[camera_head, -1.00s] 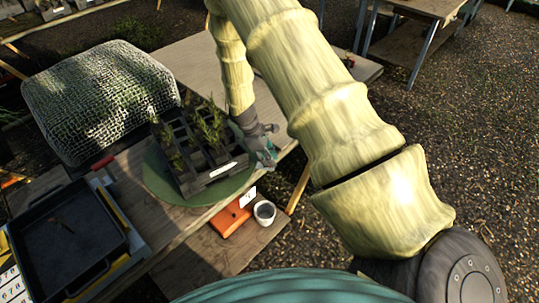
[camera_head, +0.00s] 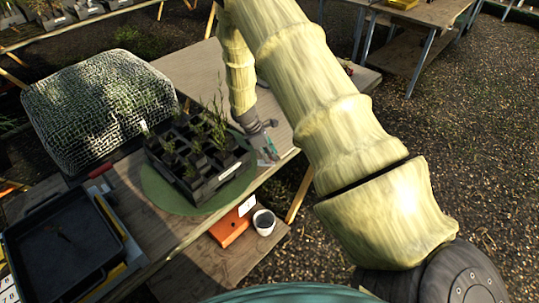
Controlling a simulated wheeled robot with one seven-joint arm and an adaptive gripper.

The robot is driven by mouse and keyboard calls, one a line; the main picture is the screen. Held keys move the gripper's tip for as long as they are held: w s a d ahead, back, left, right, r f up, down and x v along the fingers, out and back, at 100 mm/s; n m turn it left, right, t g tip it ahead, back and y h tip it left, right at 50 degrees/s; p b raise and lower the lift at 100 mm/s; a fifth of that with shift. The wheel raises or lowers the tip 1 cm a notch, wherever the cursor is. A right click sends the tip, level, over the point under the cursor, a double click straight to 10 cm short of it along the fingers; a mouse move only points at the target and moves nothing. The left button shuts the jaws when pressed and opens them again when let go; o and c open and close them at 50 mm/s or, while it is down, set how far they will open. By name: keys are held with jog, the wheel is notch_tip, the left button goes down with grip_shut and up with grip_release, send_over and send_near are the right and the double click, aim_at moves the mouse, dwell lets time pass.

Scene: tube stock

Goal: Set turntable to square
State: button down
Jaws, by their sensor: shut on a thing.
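The turntable (camera_head: 160,197) is a round green disc on the wooden bench. A black tray (camera_head: 228,180) of plant cells with green seedlings stands on it, hiding most of the disc. The tray's front side, with a white label, runs nearly parallel to the bench's front edge. My gripper (camera_head: 269,149) is at the right side of the turntable, beside the tray's right corner. Its fingers are shut at the disc's right edge; the exact grip is small and partly hidden.
A mesh-covered crate (camera_head: 95,105) stands behind left. A black shallow tray (camera_head: 62,240) lies at the front left. An orange box (camera_head: 231,226) and a white cup (camera_head: 264,222) stand on the lower shelf. The bench top (camera_head: 195,68) behind is bare.

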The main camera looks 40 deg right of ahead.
jog(key=shift+w+d+r, duration=0.1)
jog(key=shift+w+r, duration=0.05)
jog(key=shift+w, duration=0.15)
jog(key=c, duration=1.5)
grip_release()
jog(key=shift+o, duration=1)
jog(key=v, duration=1.1)
jog(key=shift+r, duration=0.3)
